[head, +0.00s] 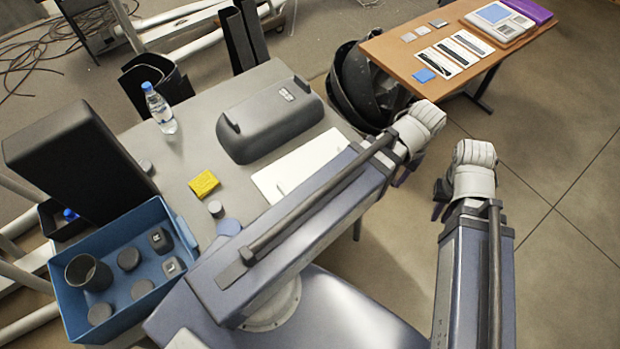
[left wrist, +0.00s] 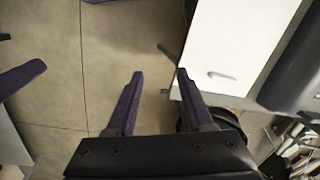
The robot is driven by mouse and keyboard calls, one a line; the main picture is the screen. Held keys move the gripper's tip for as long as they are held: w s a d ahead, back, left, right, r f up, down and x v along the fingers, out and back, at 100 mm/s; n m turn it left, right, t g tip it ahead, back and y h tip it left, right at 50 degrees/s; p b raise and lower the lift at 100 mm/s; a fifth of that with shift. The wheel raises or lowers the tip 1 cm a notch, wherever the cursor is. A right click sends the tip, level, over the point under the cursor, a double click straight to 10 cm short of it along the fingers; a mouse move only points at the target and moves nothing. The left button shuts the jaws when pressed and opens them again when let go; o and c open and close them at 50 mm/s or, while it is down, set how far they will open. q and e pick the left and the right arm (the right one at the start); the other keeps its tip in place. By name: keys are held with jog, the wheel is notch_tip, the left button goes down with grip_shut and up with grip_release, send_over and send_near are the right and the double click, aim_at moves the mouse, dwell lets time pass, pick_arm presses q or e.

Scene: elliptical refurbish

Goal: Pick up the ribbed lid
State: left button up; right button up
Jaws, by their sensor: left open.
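I cannot make out a lid with clear ribs. Several dark round pieces, such as a disc (head: 128,258), lie in the blue bin (head: 170,322) at the lower left of the head view. A small grey round piece (head: 215,208) stands on the grey table (head: 180,150), and another (head: 146,166) is further back. My left gripper (left wrist: 160,75) is open and empty in the left wrist view, with floor between its fingers, beyond the table's right side. My right gripper (head: 438,200) is over the floor to the right; its fingers are mostly hidden behind its wrist.
A dark grey cover (head: 268,118), a white panel (head: 300,163), a yellow block (head: 204,184) and a bottle (head: 160,108) stand on the table. A black box (head: 75,160) stands at left. A brown table (head: 425,55) with cards is at the back right. Floor at right is clear.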

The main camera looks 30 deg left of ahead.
pick_arm(q)
jog(key=w+a+f+n+b, duration=0.1)
jog(key=w+a+f+n, duration=0.1)
jog(key=w+a+n, duration=0.1)
jog(key=w+a+f+n+b, duration=0.2)
jog(key=w+a+n, duration=0.1)
jog(key=a+n, duration=0.3)
jog(key=w+a+f+n+h+b, duration=0.1)
jog(key=w+a+f+n+b, duration=0.1)
jog(key=a, duration=0.6)
jog(key=shift+w+a+f+n, duration=0.1)
jog(key=shift+w+n, duration=0.2)
jog(key=shift+n, duration=0.4)
jog(key=shift+w+a+f+n, duration=0.1)
jog(key=shift+w+n, duration=0.15)
jog(key=shift+n, duration=0.75)
jog(key=f+b, duration=0.8)
jog(key=shift+w+a, duration=0.1)
jog(key=shift+w, duration=0.25)
jog(key=shift+r, duration=0.1)
pick_arm(e)
notch_tip(320, 180, down, 14)
pick_arm(q)
jog(key=shift+c, duration=0.2)
grip_shut()
